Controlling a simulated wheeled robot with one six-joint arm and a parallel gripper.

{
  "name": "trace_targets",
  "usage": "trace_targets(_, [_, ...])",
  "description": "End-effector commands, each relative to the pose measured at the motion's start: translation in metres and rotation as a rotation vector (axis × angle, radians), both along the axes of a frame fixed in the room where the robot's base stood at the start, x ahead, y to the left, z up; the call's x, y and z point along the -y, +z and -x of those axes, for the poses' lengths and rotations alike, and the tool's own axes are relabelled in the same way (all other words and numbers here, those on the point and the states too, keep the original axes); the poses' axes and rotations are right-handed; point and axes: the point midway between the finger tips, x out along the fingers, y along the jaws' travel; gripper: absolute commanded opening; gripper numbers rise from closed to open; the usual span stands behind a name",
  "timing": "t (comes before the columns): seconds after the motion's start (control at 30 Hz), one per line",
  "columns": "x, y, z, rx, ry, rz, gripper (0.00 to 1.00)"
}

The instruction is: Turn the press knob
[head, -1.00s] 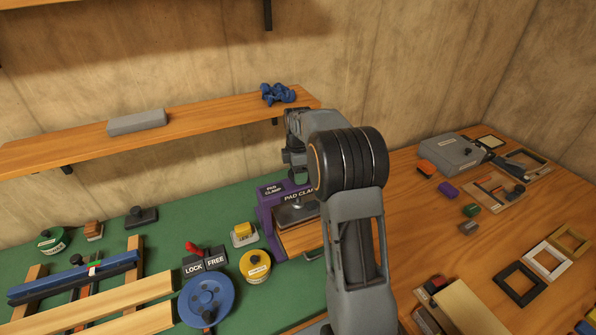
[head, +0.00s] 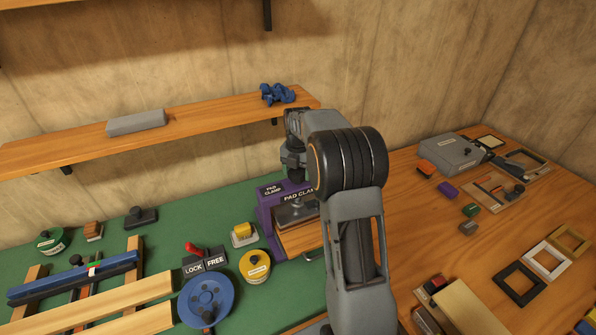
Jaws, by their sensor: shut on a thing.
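The purple press (head: 266,218), labelled PAD CLAMP, stands at the right end of the green mat. Its dark grey pad (head: 290,216) sits above a wooden block (head: 302,240). My gripper (head: 297,178) points down at the top of the press and is shut on the press knob. The knob itself is hidden by the gripper and wrist, so its angle cannot be seen. My arm also covers the right side of the press.
A LOCK/FREE block with a red lever (head: 195,249), a yellow tin (head: 255,266) and a blue handwheel (head: 206,300) stand left of the press. A wooden shelf (head: 200,124) runs behind. Small frames and a grey box (head: 450,153) lie on the right bench.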

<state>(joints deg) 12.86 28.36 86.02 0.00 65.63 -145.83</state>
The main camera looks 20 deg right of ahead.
Motion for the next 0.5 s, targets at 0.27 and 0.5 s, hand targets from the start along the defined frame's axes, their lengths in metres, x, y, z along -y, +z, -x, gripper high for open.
trace_targets(0.27, [-0.0001, 0.0007, -0.0005, 0.001, 0.215, 0.000, 0.42])
trace_targets(0.5, [0.0000, 0.0007, -0.0007, 0.001, 0.339, 0.000, 0.42])
